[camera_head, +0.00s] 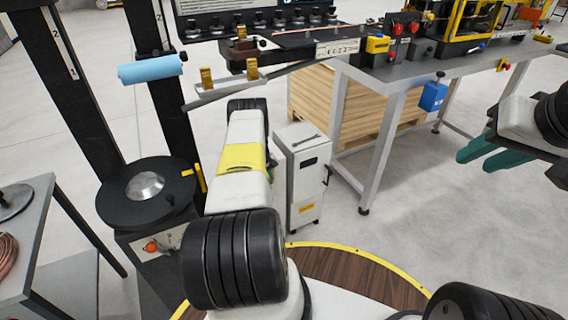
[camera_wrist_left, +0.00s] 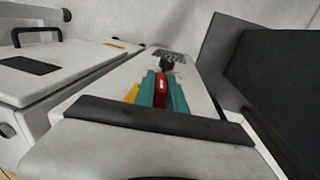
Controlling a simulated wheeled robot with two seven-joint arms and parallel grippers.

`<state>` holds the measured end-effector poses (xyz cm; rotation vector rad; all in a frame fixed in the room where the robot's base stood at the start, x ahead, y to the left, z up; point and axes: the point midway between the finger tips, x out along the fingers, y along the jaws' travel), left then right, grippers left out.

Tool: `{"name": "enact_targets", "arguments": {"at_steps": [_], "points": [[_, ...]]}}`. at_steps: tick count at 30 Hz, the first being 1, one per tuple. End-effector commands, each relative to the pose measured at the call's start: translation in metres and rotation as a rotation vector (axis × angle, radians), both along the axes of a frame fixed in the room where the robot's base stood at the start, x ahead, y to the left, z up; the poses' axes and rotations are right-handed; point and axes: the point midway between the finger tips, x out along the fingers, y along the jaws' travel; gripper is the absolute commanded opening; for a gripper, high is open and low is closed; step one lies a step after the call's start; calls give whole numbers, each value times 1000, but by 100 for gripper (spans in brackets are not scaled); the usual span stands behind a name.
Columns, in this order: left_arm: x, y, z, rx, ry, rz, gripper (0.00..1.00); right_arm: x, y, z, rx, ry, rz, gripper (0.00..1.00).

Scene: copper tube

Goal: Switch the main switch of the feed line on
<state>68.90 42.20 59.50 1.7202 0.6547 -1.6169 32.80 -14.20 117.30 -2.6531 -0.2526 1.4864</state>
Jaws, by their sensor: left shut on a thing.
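In the left wrist view, the teal fingers of my left gripper (camera_wrist_left: 161,76) are shut on a red switch handle (camera_wrist_left: 161,92), one finger on each side. A yellow plate (camera_wrist_left: 132,92) shows just left of the fingers, and a dark part and a printed label lie beyond the fingertips. In the head view, my left arm hides this gripper and the switch. My right gripper (camera_head: 475,163) is open and empty at the right, over bare floor.
A white cabinet (camera_head: 303,178) stands just right of my left arm; a dark turntable (camera_head: 110,204) is at the left. A workbench (camera_head: 400,68) with devices stands at the back right, with a wooden pallet stack (camera_head: 325,100) below. The floor at right is clear.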

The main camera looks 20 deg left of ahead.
Motion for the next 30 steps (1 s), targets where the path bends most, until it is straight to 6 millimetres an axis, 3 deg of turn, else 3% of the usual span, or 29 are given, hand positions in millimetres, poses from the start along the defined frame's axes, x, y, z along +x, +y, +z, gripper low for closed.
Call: {"name": "enact_targets", "arguments": {"at_steps": [6,16,17,20,30], "points": [[1,-2,-1,91,106,-3,0,0,0,0,0,0,0,32],[0,-2,-1,98,118,1,0,0,0,0,0,0,0,32],[0,-2,-1,98,118,1,20,0,0,0,0,0,0,32],[0,-2,0,98,118,1,37,0,0,0,0,0,0,32],[1,-1,3,99,114,1,37,0,0,0,0,0,0,32]]}}
